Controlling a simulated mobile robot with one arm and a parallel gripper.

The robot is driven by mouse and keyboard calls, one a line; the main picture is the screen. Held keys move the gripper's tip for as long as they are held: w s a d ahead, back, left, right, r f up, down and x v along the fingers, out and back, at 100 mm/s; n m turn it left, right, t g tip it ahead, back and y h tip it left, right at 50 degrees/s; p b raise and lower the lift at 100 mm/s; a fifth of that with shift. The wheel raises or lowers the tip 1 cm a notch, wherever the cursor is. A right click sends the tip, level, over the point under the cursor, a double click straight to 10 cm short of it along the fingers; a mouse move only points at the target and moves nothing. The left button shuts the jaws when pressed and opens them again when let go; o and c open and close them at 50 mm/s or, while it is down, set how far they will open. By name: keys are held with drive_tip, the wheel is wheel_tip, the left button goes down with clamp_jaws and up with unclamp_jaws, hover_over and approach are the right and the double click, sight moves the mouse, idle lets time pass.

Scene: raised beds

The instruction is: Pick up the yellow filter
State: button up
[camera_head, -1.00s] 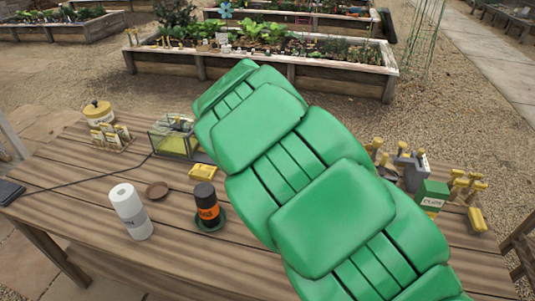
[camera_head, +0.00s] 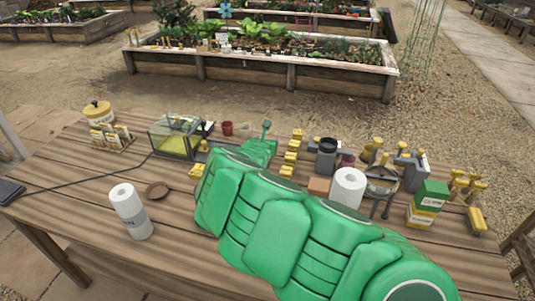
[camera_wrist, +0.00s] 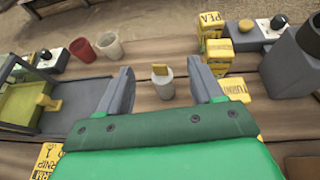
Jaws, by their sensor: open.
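My gripper (camera_wrist: 160,76) is open in the wrist view, with one grey finger on each side. A small pale cylinder (camera_wrist: 165,89) with a flat yellow piece (camera_wrist: 160,69) at its top stands on the table, seen between the fingers and apart from both. I cannot tell for sure that this yellow piece is the yellow filter. In the head view my green arm reaches across the table, and its gripper end (camera_head: 262,146) is beyond the table's middle. The arm hides part of the table there.
A glass tank (camera_head: 176,137) stands left of my gripper; yellow lettered blocks (camera_wrist: 216,50) stand to its right. Red (camera_wrist: 80,49) and pale (camera_wrist: 110,45) cups stand behind. A white roll (camera_head: 347,187) stands near my arm.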

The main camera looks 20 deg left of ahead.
wheel_tip(320, 180, down, 5)
drive_tip(key=shift+f, duration=0.15)
drive_tip(key=shift+w+f, duration=0.1)
drive_tip(key=shift+f, duration=0.2)
drive_tip(key=shift+x, duration=1.15)
drive_tip(key=shift+w+a+f, duration=0.2)
drive_tip(key=shift+w+f, duration=0.2)
drive_tip(key=shift+w, duration=0.15)
drive_tip(key=shift+w+a+f, duration=0.15)
drive_tip(key=shift+w+f, duration=0.25)
drive_tip(key=shift+w, duration=0.15)
drive_tip(key=shift+x, duration=1.3)
drive_tip(key=shift+r, duration=0.1)
drive_tip(key=shift+c, duration=0.4)
drive_tip(key=c, duration=1)
